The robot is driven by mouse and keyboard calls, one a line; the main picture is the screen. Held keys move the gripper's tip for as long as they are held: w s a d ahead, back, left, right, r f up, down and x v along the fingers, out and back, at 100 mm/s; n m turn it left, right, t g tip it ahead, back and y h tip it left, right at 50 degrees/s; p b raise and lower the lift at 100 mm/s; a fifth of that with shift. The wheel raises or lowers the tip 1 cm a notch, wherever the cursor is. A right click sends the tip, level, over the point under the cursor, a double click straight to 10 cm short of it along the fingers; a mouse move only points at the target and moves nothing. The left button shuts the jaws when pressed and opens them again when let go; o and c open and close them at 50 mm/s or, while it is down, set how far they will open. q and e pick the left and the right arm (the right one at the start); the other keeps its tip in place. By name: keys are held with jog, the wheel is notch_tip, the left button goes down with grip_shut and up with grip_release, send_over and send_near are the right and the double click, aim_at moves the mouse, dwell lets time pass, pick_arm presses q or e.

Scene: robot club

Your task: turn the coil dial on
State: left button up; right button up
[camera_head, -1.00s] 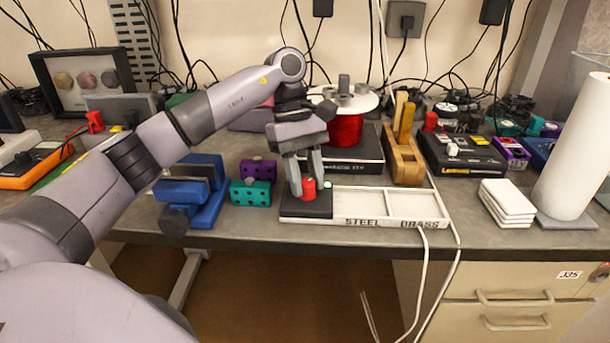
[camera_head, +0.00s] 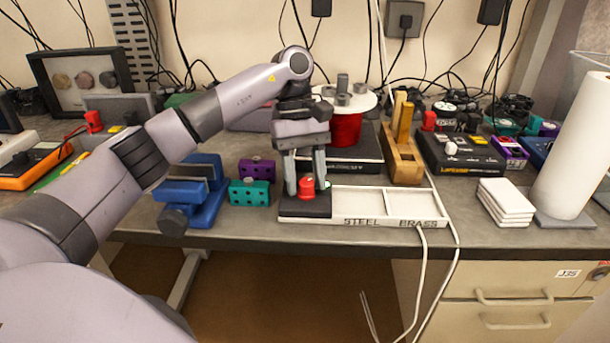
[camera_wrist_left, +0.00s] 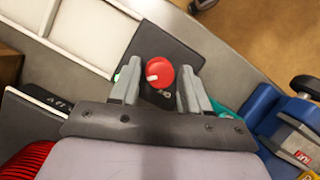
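The coil dial is a red round knob (camera_head: 306,187) with a white mark, on a dark pad at the left end of the white tray (camera_head: 345,221) labelled STEEL and BRASS. In the left wrist view the red knob (camera_wrist_left: 159,75) lies between and just beyond the fingertips, its white mark towards the lower left. A small green light (camera_wrist_left: 117,77) shows beside it. My left gripper (camera_head: 306,191) is open, pointing down, with a finger on either side of the knob and gaps visible in the wrist view. My right gripper is not in view.
A red wire coil (camera_head: 345,130) stands on a dark base behind the tray. A wooden block stand (camera_head: 402,160) is to its right. Teal block (camera_head: 250,193) and blue vise (camera_head: 192,195) sit left. White cables hang over the bench front.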

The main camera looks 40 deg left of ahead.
pick_arm(q)
jog(key=shift+o, duration=0.4)
jog(key=shift+r, duration=0.1)
jog(key=shift+w+a+r, duration=0.1)
jog(key=shift+w+r, duration=0.05)
jog(key=shift+r, duration=0.1)
jog(key=p+v, duration=0.1)
jog(key=v, duration=0.3)
jog(key=shift+a+r, duration=0.1)
jog(key=shift+r, duration=0.3)
jog(key=shift+w+a+r, duration=0.1)
jog(key=shift+r, duration=0.25)
jog(key=shift+w+a+r+p, duration=0.1)
jog(key=shift+a+r+p, duration=0.05)
jog(key=shift+r+p, duration=0.2)
